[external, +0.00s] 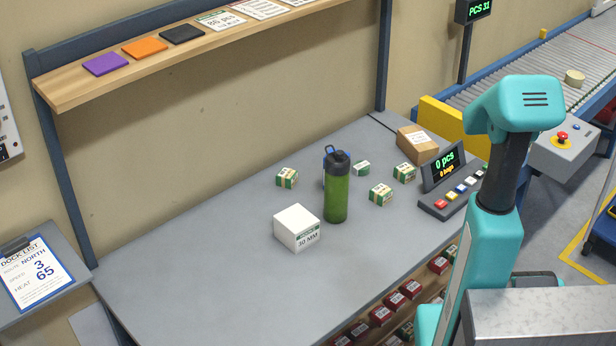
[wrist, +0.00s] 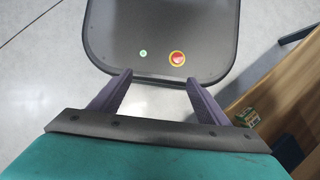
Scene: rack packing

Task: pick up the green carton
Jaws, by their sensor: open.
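Several small green-and-white cartons stand apart on the grey table in the external view: one at the left (external: 287,178), one at the back (external: 362,168) just right of the bottle, one at the right (external: 404,173) and one nearer the front (external: 381,195). I cannot tell which is meant. My gripper (wrist: 158,78) shows in the wrist view with its two dark fingers apart and nothing between them. It is away from the tabletop cartons. A green-and-yellow box (wrist: 247,117) lies on wood at the right of that view. The gripper's fingers cannot be made out in the external view.
A green bottle (external: 336,198) stands among the cartons, with a white box (external: 297,228) in front of it. A brown box (external: 417,144) and a button console (external: 452,190) are at the right. The table's left is clear.

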